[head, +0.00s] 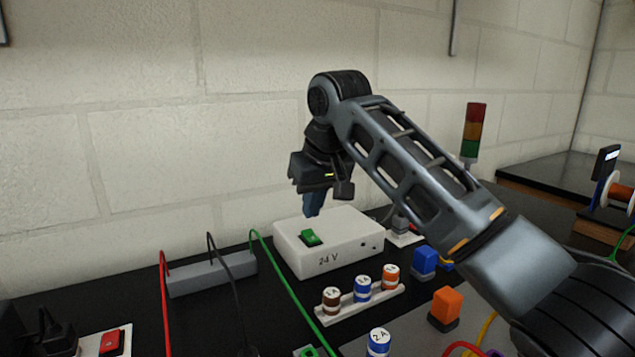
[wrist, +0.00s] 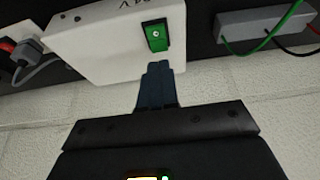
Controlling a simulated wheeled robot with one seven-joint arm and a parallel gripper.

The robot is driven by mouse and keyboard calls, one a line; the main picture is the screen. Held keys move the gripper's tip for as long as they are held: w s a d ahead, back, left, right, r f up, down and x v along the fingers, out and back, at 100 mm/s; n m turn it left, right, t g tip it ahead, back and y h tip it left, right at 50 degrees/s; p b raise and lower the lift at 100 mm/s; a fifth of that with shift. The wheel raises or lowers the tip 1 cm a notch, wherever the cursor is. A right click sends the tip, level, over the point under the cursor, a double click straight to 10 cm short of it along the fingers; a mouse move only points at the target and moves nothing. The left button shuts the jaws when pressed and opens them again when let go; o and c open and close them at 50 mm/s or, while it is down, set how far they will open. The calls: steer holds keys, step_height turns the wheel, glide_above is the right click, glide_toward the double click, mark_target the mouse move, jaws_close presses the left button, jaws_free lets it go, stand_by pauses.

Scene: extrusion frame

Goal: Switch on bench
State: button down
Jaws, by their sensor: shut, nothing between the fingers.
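A white power box (head: 335,244) marked "24 V" stands on the black bench (head: 220,320) near the wall. A green rocker switch (head: 310,237) sits on its top; the switch also shows in the wrist view (wrist: 156,35). My gripper (head: 312,211) is shut and empty, pointing down just above the box, close to the switch on its wall side. In the wrist view my fingertips (wrist: 160,66) are together just below the switch in the picture. I cannot tell whether they touch the box. The switch's on or off position is not clear.
A grey terminal strip (head: 212,273) with red, black and green leads lies left of the box. A rack of labelled fuses (head: 361,304) stands in front. A red switch (head: 111,342) is at the front left. A signal tower (head: 473,133) stands behind my arm.

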mark_target(307, 230)
steer(key=shift+s+x, duration=0.2)
steer(key=shift+x, duration=1.7)
steer(key=shift+d+f, duration=0.1)
steer(key=shift+p, duration=0.45)
steer(key=shift+w+f, duration=0.1)
steer(key=shift+s+d+p, duration=0.4)
steer(key=shift+s+p, duration=0.1)
steer(key=shift+s, duration=0.2)
